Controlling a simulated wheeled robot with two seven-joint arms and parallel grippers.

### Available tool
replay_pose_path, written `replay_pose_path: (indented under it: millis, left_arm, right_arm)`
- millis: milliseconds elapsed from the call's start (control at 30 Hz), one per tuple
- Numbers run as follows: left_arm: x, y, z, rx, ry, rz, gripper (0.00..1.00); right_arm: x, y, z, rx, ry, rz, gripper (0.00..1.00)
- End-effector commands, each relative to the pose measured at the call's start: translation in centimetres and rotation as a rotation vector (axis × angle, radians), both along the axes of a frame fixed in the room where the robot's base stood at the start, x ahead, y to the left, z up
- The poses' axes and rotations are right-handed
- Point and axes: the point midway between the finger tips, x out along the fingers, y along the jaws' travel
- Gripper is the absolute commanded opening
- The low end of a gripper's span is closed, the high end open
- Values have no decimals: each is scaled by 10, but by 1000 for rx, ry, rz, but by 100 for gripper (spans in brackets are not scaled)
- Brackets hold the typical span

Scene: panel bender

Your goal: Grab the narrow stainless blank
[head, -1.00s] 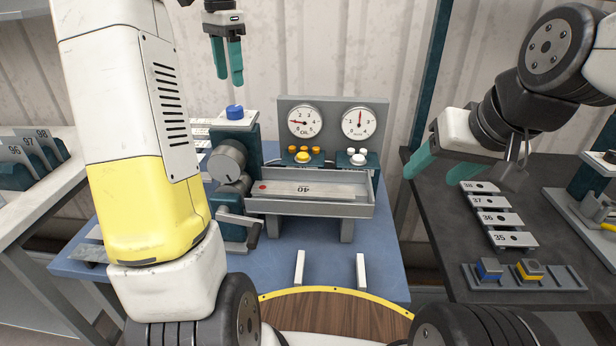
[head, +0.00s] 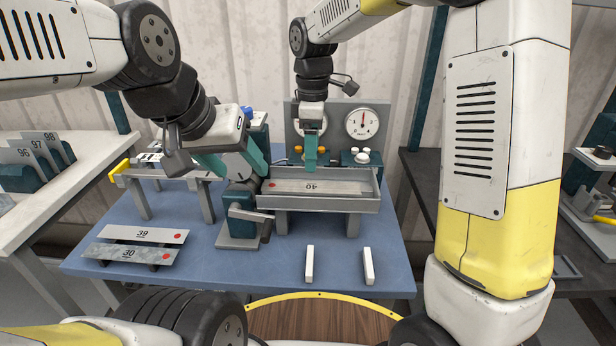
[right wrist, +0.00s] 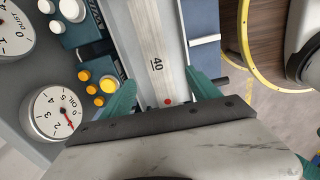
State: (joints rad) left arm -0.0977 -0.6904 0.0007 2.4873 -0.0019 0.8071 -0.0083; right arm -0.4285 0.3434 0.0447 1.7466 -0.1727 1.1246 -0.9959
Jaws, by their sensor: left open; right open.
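A narrow grey metal blank marked 40 (head: 315,187), with a red dot at one end, lies flat in the grey tray of the bender (head: 335,205). It also shows in the right wrist view (right wrist: 150,45). I cannot tell its material for sure. My left gripper (head: 244,174) is open and empty beside the bender's left end. Blanks 39 (head: 145,234) and 30 (head: 130,254) lie at the left front.
Two gauges stand behind the tray, one (head: 362,122) clear in the head view. A crank handle (head: 252,215) juts out at the tray's left. Two white bars (head: 309,264) lie on the blue table (head: 215,275), whose front middle is clear. Upright plates (head: 40,150) stand on the left bench.

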Motion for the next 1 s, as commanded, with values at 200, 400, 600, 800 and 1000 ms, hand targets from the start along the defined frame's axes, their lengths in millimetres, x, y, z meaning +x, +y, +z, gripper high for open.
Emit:
replay_pose_path:
  millis: [200, 400, 600, 800, 1000]
  left_arm:
    - [-3, -1, -3, -8, -4, 8, 59]
    - [-3, -1, -3, -8, -3, 7, 59]
    - [-3, -1, -3, -8, -2, 7, 59]
    - [-3, -1, -3, -7, -2, 6, 59]
    - [-3, -1, -3, -7, -2, 6, 59]
  right_arm:
    - [1, 2, -22, -7, 8, 18, 71]
    - [4, 1, -46, -7, 7, 17, 71]
    - [5, 1, -74, -6, 7, 16, 71]
    - [6, 0, -81, -5, 5, 15, 71]
    - [6, 0, -80, -5, 5, 15, 55]
